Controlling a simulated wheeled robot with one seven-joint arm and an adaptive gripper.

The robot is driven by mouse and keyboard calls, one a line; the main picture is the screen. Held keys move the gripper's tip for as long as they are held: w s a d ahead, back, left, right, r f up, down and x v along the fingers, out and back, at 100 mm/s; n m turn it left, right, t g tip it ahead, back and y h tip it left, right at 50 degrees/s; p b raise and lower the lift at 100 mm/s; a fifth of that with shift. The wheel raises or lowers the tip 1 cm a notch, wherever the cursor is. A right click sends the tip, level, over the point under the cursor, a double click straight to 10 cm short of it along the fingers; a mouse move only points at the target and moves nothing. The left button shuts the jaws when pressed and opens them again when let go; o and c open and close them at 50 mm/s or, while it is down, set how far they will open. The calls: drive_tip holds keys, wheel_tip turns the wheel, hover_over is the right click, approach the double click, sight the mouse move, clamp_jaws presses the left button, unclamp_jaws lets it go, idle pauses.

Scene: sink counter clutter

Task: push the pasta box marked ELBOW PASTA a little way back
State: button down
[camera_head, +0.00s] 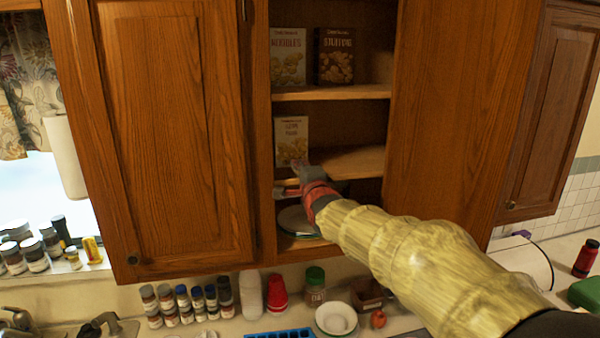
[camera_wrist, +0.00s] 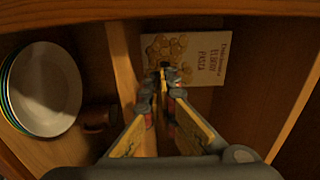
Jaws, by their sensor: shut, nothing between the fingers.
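The pasta box marked ELBOW PASTA (camera_head: 291,136) is white with a yellow pasta picture. It stands upright on the middle shelf of the open cabinet, toward the left side. My gripper (camera_head: 296,170) is in front of the lower part of the box, with its fingers together and nothing between them.
Above stand a noodles box (camera_head: 288,58) and a dark stuffing box (camera_head: 335,56). The middle shelf (camera_head: 350,162) is bare right of the pasta box. Below are stacked plates (camera_wrist: 42,85) and a brown mug (camera_wrist: 98,117). A cabinet door (camera_head: 170,120) flanks the opening.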

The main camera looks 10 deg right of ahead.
drive_tip(key=s+b, duration=0.2)
drive_tip(key=s, duration=0.6)
drive_tip(key=s+f+n+g+b, duration=0.1)
drive_tip(key=s+f+n+g, duration=0.3)
drive_tip(key=f, duration=0.5)
drive_tip(key=s+f+n+g, duration=0.35)
drive_tip(key=f+n, duration=0.25)
drive_tip(key=f, duration=0.3)
drive_tip(key=s+f+n+g+b, duration=0.2)
drive_tip(key=s+f+n+b, duration=0.2)
drive_tip(key=s+f+b, duration=0.3)
drive_tip(key=s+f+n+g+b, duration=0.3)
drive_tip(key=s+f+b, duration=0.5)
drive_tip(key=s+f, duration=1)
drive_tip(key=s+n, duration=0.1)
drive_tip(key=s, duration=0.4)
drive_tip(key=shift+s+d, duration=0.3)
drive_tip(key=shift+r, duration=0.1)
